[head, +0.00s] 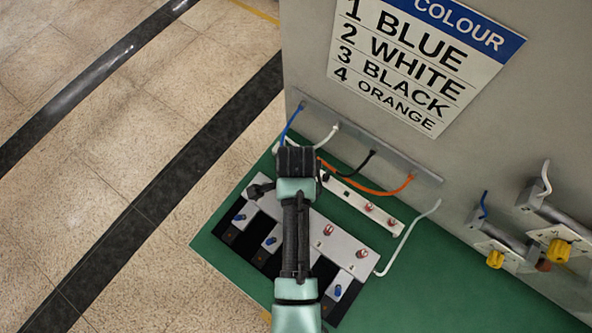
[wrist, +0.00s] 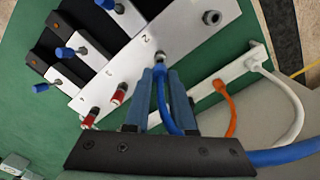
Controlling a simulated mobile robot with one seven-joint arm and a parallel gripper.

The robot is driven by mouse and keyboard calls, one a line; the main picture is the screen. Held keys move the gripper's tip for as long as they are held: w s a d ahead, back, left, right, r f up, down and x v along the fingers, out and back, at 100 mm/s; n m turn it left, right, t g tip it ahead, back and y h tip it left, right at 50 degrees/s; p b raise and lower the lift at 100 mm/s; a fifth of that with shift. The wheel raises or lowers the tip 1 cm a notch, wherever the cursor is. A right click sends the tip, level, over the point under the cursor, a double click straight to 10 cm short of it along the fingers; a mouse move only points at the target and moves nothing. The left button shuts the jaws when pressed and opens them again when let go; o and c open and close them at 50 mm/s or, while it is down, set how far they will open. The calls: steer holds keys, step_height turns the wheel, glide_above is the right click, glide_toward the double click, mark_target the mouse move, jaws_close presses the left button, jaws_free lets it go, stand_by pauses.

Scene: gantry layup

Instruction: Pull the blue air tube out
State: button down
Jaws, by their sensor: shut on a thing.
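The blue air tube (head: 291,122) comes from the wall rail in the head view and runs down behind my gripper (head: 297,160). In the wrist view the blue tube (wrist: 178,122) bends up between the two fingers of my gripper (wrist: 160,80), which is shut on it near its end. That end is at a grey fitting (wrist: 161,57) beside the printed 2 on the white manifold plate (wrist: 188,42). I cannot tell whether the end is still seated. Another grey fitting (wrist: 212,17) on the plate is empty. In the head view my gripper hides the grip.
An orange tube (head: 372,192) and white tubes (head: 420,222) run close by on the green board (head: 430,290). Red-collared fittings (wrist: 118,94) and blue-handled valves (head: 271,241) stand nearby. A grey wall panel with a colour list sign (head: 415,60) rises behind. Yellow-knobbed units (head: 558,250) are at right.

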steer(key=shift+r+p, duration=1.65)
steer(key=shift+p, duration=0.05)
